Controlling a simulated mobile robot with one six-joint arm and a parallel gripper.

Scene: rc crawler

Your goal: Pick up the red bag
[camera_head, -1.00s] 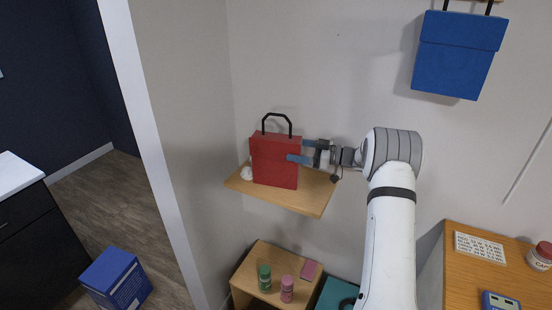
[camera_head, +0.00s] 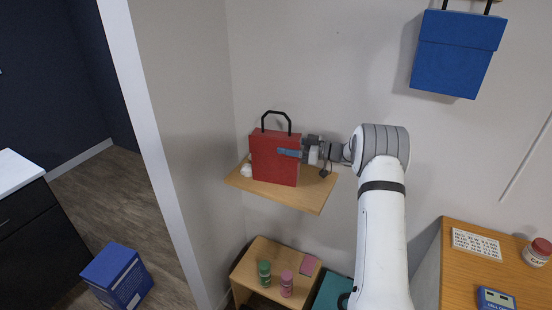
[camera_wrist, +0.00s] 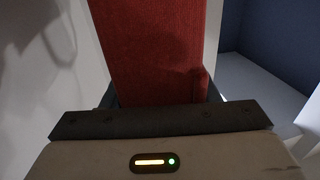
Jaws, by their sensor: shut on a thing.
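The red bag (camera_head: 275,160) stands upright on a small wooden wall shelf (camera_head: 312,194), its black handle up. It looks to be resting on the shelf; I cannot tell whether there is a gap under it. My gripper (camera_head: 288,153) comes from the right and is shut on the bag's right side, with one blue finger across the front face. The other finger is hidden behind the bag. In the wrist view the red bag (camera_wrist: 152,45) fills the middle, directly ahead of my gripper (camera_wrist: 160,100).
A small white object (camera_head: 246,169) sits left of the bag on the shelf. A blue bag (camera_head: 455,55) hangs on the wall at upper right. Below is a wooden unit (camera_head: 250,262) with a green jar (camera_head: 264,273) and a pink jar (camera_head: 286,284). A desk (camera_head: 455,270) stands at right.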

